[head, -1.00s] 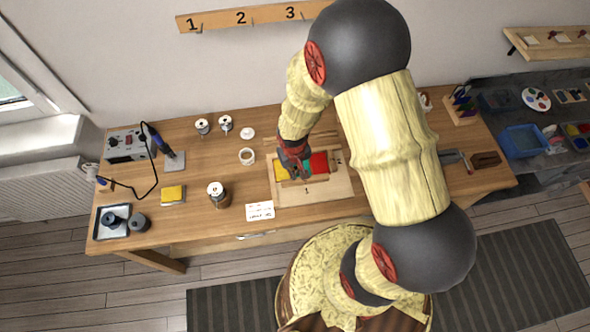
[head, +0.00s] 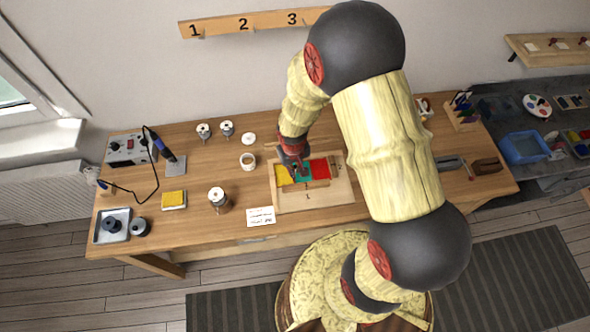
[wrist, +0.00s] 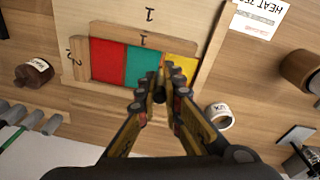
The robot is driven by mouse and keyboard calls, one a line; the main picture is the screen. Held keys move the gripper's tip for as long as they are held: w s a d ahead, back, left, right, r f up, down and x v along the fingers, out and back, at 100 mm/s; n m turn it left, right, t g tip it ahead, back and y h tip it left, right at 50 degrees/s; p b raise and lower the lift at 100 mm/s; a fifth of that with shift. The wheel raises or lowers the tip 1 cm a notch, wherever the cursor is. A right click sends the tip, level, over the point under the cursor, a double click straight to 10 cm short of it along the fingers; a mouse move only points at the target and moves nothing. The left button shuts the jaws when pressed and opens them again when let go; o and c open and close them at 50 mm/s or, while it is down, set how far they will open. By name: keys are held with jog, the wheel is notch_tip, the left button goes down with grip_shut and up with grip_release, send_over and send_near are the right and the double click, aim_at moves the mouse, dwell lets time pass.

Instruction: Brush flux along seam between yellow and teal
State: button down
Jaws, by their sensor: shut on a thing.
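The red (head: 320,169), teal (head: 304,173) and yellow (head: 282,177) panels lie side by side in a wooden frame on a board (head: 340,196). In the wrist view red (wrist: 107,60), teal (wrist: 138,68) and yellow (wrist: 184,70) run left to right. My gripper (head: 293,168) is over the frame at the yellow and teal panels. In the wrist view its fingertips (wrist: 158,88) cover the lower part of the yellow-teal seam. The jaws are shut on the flux brush, which is mostly hidden; whether its tip touches the seam cannot be told.
An open white flux pot (wrist: 220,117) stands beside the frame, also in the head view (head: 248,161). A printed card (head: 261,216), a spool (head: 218,198), a yellow sponge (head: 174,199) and a soldering station (head: 128,148) are to the left. The front tabletop is mostly clear.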

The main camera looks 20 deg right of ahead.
jog(key=shift+w+d, duration=0.15)
jog(key=shift+w, duration=0.35)
jog(key=shift+w+d, duration=0.15)
jog(key=shift+w, duration=0.45)
jog(key=shift+w+d, duration=0.15)
jog(key=shift+w, duration=0.45)
jog(key=shift+w+d, duration=0.15)
jog(key=shift+w, duration=0.4)
jog(key=shift+w, duration=0.1)
jog(key=shift+w+d+b, duration=0.15)
jog(key=shift+w+b, duration=0.15)
jog(key=shift+w, duration=0.1)
